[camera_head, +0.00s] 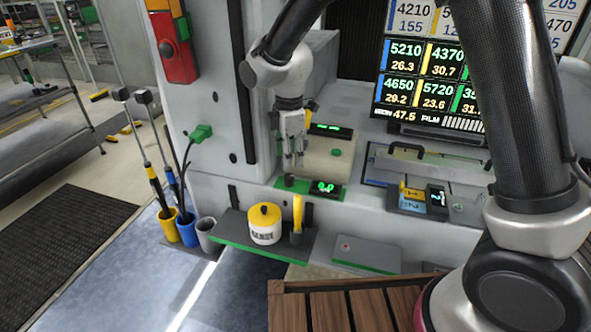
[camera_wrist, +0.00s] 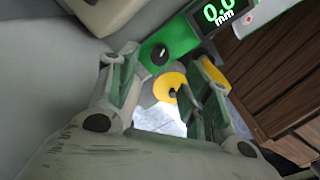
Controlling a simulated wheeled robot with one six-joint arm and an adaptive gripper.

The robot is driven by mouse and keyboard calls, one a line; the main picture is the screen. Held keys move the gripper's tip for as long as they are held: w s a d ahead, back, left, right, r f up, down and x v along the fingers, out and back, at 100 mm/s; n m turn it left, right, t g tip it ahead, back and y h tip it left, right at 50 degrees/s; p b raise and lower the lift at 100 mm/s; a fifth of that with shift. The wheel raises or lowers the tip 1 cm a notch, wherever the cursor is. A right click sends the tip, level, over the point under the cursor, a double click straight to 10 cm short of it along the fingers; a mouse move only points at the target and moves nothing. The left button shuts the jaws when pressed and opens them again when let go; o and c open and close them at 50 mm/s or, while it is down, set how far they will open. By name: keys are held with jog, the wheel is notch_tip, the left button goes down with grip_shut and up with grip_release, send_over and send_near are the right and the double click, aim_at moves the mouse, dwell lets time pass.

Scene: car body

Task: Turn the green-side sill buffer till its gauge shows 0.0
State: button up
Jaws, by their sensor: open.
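The green-side sill buffer is a short dark round knob (camera_head: 290,181) on a green plate. In the wrist view the knob (camera_wrist: 159,54) shows beyond my left finger, close to the gap between the fingers. Its gauge (camera_head: 326,187) sits just to the right, with lit green digits. In the wrist view the gauge (camera_wrist: 219,11) appears to read 0.0 mm, cut by the top edge. My gripper (camera_head: 293,160) points down just above the knob, open and empty. The wrist view shows both fingers (camera_wrist: 165,85) apart, with nothing between them at the tips.
A white tin with a yellow lid (camera_head: 264,224) and a yellow-handled tool (camera_head: 297,213) stand on the green-edged shelf (camera_head: 230,229) below. A second gauge (camera_head: 330,131) is behind. A wooden slatted surface (camera_head: 345,305) is in front.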

aim_at(289, 176)
notch_tip(289, 176, down, 8)
jog(key=shift+w+r, duration=0.1)
jog(key=shift+r, duration=0.15)
jog(key=shift+c, duration=0.5)
jog(key=c, duration=0.9)
jog(key=shift+c, duration=0.2)
